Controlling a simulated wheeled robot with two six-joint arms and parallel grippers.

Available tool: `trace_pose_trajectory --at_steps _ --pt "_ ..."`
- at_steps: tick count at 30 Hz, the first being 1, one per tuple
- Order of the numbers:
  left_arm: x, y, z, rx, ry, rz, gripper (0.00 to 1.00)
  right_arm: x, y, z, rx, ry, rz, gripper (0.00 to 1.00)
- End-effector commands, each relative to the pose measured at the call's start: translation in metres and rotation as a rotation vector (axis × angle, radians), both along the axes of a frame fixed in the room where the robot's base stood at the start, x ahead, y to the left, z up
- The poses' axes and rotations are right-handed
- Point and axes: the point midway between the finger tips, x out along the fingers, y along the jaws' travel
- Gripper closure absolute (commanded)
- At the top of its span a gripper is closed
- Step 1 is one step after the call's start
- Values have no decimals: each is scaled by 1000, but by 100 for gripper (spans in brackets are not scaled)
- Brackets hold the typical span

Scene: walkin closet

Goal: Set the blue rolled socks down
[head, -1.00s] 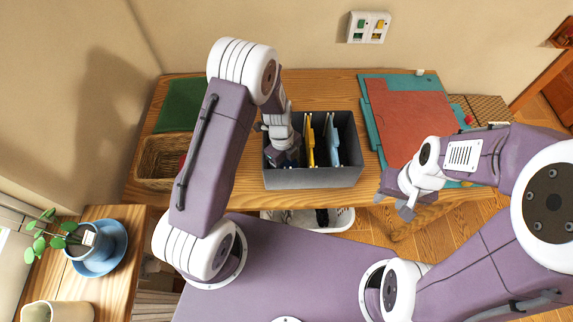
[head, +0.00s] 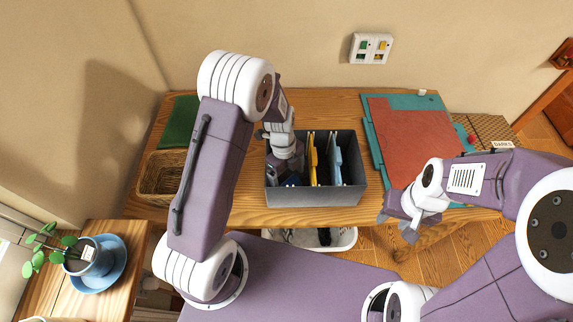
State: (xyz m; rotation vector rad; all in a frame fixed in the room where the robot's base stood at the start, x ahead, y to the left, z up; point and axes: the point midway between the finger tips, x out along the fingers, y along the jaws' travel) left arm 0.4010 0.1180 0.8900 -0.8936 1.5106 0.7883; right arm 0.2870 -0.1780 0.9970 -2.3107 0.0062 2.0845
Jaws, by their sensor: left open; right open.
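A dark grey box (head: 315,196) stands on the wooden table, with upright yellow (head: 312,160) and light blue (head: 336,160) folded items inside. My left gripper (head: 288,172) reaches down into the box's left part and is open. A small dark blue shape, probably the blue rolled socks (head: 292,181), shows low beside its fingers at the left front of the box. The gripper and box wall hide most of it, so I cannot tell if they touch. My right gripper (head: 400,221) is open and empty, right of the box near the table's front edge.
A wicker basket (head: 160,178) and a green folded cloth (head: 180,122) lie on the left. A teal mat with a reddish-brown board (head: 408,132) lies on the right. A white bin (head: 342,239) sits below the table front. A potted plant (head: 88,262) stands at lower left.

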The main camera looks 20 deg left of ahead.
Motion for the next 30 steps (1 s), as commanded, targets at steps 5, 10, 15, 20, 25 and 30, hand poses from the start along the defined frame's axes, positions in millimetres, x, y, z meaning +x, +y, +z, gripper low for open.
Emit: trace_pose_trajectory --at_steps 5,10,15,20,25,30 --pt "2 4 35 0 -4 0 11 0 0 -2 0 0 0 59" --pt "4 7 63 0 -2 -1 11 0 0 -2 0 0 0 59" --pt "4 8 77 1 -1 -1 11 0 0 -3 0 0 0 59" --pt "4 9 79 1 2 2 11 0 0 -3 0 0 0 59" --pt "-8 16 85 22 6 232 11 0 0 -2 0 0 0 59" --pt "-41 33 97 57 10 833 11 0 0 -2 0 0 0 59"
